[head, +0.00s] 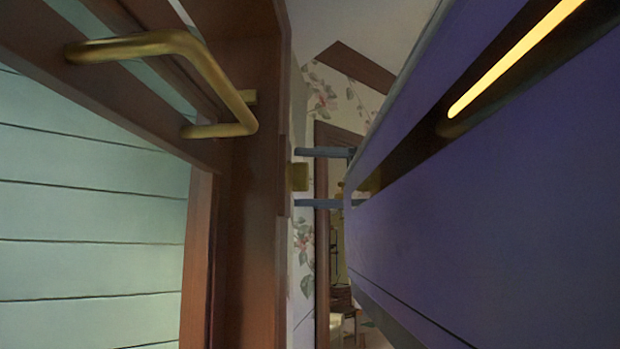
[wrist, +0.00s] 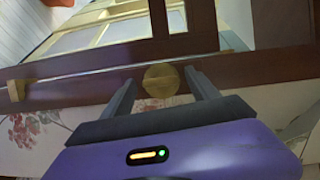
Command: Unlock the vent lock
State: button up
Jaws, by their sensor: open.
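The vent lock appears to be the small round brass piece (wrist: 161,79) on the edge of the dark wooden frame in the wrist view. It shows as a squarish brass block (head: 298,177) at the frame's edge in the head view. My gripper (wrist: 160,76) is open, with one finger on each side of the brass piece and visible gaps between. In the head view the two grey fingers of my gripper (head: 301,178) pass above and below the brass block. I cannot tell whether the lock is turned.
A bent brass handle (head: 215,78) sticks out from the wooden frame (head: 262,230) at upper left. Another brass piece (wrist: 16,90) sits at the frame's left in the wrist view. Floral wallpaper (head: 304,255) lies behind. Pale panelling (head: 90,220) fills the left.

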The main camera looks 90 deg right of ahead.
jog(key=b+v, duration=0.1)
jog(key=v, duration=0.6)
jog(key=shift+s, duration=0.35)
jog(key=shift+d, duration=0.1)
